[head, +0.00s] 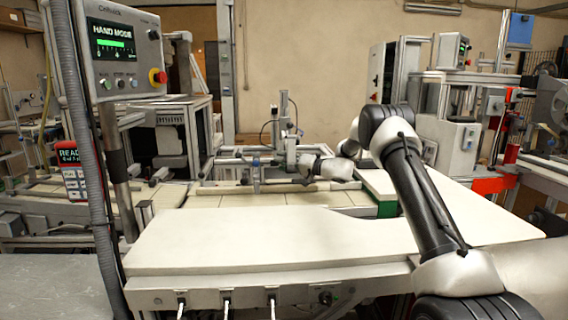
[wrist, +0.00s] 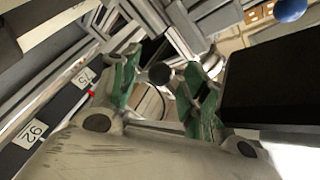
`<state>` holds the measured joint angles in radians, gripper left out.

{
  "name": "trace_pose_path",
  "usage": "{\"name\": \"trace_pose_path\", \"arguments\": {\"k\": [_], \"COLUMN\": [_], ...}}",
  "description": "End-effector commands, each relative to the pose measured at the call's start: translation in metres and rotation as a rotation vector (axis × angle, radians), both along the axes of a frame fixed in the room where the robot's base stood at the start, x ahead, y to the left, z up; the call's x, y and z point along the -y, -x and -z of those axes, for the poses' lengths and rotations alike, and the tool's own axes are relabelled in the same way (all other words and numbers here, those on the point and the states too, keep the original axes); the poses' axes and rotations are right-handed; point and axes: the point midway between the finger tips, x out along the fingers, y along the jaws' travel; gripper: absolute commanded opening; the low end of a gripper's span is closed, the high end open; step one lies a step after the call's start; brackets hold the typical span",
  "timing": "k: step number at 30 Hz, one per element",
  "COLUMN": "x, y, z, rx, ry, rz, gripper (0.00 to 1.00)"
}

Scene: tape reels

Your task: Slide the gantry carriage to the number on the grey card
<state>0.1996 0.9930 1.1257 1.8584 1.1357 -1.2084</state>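The gantry carriage (head: 287,143) is a grey upright frame on rails at the back of the bench. In the wrist view, a dark round knob (wrist: 159,74) lies between my gripper's two green-padded fingers (wrist: 161,62). The fingers stand apart, with visible gaps beside the knob; whether they are level with it in depth I cannot tell. A dark scale strip (wrist: 62,103) carries labels 75 (wrist: 84,78) and 92 (wrist: 30,134). A small red pointer (wrist: 91,93) sits beside 75. In the head view my gripper (head: 306,166) is at the carriage. I cannot make out the grey card.
A control panel (head: 122,50) reading HAND MODE stands at the left, above a red and black sign (head: 70,165). The pale bench top (head: 230,235) in front is clear. A blue ball (wrist: 290,9) and a large black block (wrist: 275,80) are right of my fingers.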

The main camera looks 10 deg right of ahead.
Motion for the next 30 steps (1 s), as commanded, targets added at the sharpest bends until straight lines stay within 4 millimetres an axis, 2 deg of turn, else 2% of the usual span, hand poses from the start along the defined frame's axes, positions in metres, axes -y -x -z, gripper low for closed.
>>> {"name": "trace_pose_path", "arguments": {"k": [1, 7, 13, 17, 22, 30], "x": [0.0, 0.0, 0.001, 0.01, 0.043, 0.11], "y": [0.0, 0.0, 0.0, 0.001, 0.005, 0.014], "z": [0.0, 0.0, 0.0, 0.0, 0.0, 0.0], "rx": [0.0, 0.0, 0.0, 0.001, 0.0, 0.0], "ry": [0.0, 0.0, 0.0, 0.001, 0.0, 0.001], "rz": [0.0, 0.0, 0.0, 0.001, 0.004, 0.004], "gripper": [0.37, 0.0, 0.0, 0.0, 0.0, 0.0]}}
